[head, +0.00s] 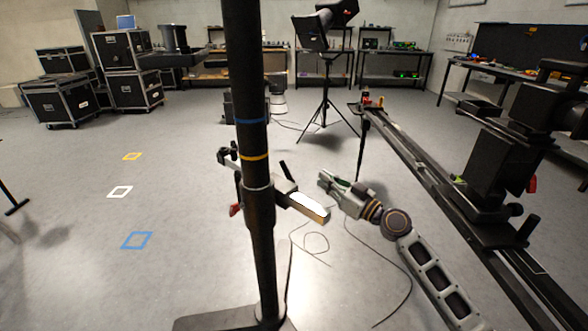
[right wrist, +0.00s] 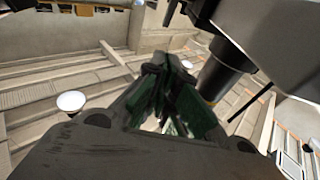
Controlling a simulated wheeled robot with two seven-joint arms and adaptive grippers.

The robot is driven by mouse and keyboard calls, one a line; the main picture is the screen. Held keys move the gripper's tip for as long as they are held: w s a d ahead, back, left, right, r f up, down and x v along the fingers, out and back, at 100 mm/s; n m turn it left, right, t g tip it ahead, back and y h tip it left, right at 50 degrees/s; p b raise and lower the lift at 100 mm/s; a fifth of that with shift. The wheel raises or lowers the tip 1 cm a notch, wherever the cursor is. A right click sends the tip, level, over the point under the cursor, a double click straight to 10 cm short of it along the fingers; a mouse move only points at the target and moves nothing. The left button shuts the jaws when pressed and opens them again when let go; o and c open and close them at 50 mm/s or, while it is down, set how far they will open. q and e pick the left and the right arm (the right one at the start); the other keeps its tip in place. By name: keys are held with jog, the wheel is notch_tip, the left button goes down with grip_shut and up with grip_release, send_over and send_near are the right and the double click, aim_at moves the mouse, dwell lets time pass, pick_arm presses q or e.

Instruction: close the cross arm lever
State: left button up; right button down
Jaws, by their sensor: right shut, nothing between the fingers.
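A black upright pole (head: 251,110) with blue and yellow bands stands in the middle of the head view. A cross arm (head: 302,206) with a pale end sticks out from it to the right. A thin black lever (head: 285,170) rises above the cross arm, and a red lever (head: 235,210) shows left of the pole. I cannot tell which is the cross arm lever. My right gripper (head: 324,181) is shut and empty, just right of the cross arm and apart from the levers. In the right wrist view its dark green fingers (right wrist: 170,75) are together.
A long slider rail (head: 420,165) with a black camera head (head: 500,165) runs along the right. A light on a tripod (head: 325,100) stands behind. Black cases (head: 60,103) stand far left.

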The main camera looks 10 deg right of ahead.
jog(key=shift+w, duration=0.15)
send_over(293, 181)
jog(key=shift+d+f, duration=0.15)
jog(key=shift+f, duration=0.25)
pick_arm(q)
jog(key=shift+a+r, duration=0.15)
jog(key=shift+r, duration=0.25)
dwell(0.9)
jog(key=shift+s+r+p, duration=0.1)
jog(key=shift+s+p, duration=0.05)
jog(key=shift+p, duration=0.15)
pick_arm(e)
jog(key=shift+r+p, duration=0.1)
jog(key=shift+p, duration=0.5)
pick_arm(q)
jog(key=shift+g+y, duration=0.4)
jog(key=shift+w+a+p+v, duration=0.1)
jog(key=shift+w+v, duration=0.05)
jog(key=shift+v, duration=0.55)
jog(key=shift+w+a+p+v, duration=0.1)
jog(key=shift+w+v, duration=0.05)
jog(key=shift+v, duration=0.55)
jog(key=shift+w+a+p+v, duration=0.1)
jog(key=shift+w+v, duration=0.05)
jog(key=shift+v, duration=0.55)
pick_arm(e)
jog(key=shift+h, duration=0.3)
